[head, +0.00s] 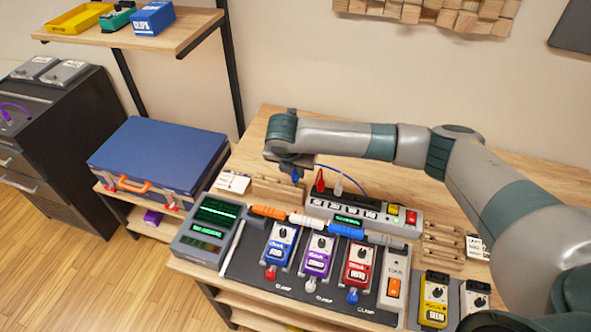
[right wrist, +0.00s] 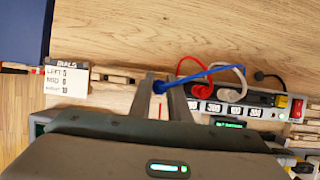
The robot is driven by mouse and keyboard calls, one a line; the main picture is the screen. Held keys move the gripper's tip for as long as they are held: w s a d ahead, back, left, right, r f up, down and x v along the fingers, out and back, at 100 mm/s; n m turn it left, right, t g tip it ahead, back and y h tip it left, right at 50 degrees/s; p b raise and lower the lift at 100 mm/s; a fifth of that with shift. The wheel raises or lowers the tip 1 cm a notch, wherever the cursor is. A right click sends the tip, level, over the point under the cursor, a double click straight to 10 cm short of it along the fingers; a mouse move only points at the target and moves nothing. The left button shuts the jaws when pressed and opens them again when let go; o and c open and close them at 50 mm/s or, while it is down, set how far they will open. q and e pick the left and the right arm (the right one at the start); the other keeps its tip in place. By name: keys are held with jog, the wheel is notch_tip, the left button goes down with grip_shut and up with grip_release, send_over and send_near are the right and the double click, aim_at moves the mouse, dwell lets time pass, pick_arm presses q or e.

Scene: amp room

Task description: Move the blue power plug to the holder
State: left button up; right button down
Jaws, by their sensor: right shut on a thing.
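My right gripper (head: 293,172) is shut on the blue plug (head: 296,176), with its fingers pointing down. In the right wrist view the blue plug (right wrist: 160,87) shows between the two fingertips (right wrist: 164,90). Its blue cable (head: 345,174) arcs right toward the power strip (head: 360,215). A wooden holder (head: 272,187) lies under or just beside the plug, left of the strip. I cannot tell whether plug and holder touch. Another wooden holder (head: 443,245) is right of the strip. My left gripper is not in view.
A red plug (head: 320,181) and a white plug (head: 338,188) stand at the strip. A label card (head: 233,182) is left of the holder. Several pedals, including a purple one (head: 318,254), fill the front. The bench behind the strip (right wrist: 150,30) is clear.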

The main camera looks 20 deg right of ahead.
jog(key=p, duration=0.2)
jog(key=shift+p, duration=0.35)
dwell(2.0)
jog(key=shift+f, duration=0.6)
dwell(0.9)
jog(key=shift+f+p, duration=0.3)
dwell(0.6)
jog(key=shift+f+p, duration=0.1)
jog(key=shift+p, duration=0.25)
dwell(0.5)
jog(key=c, duration=1.2)
grip_release()
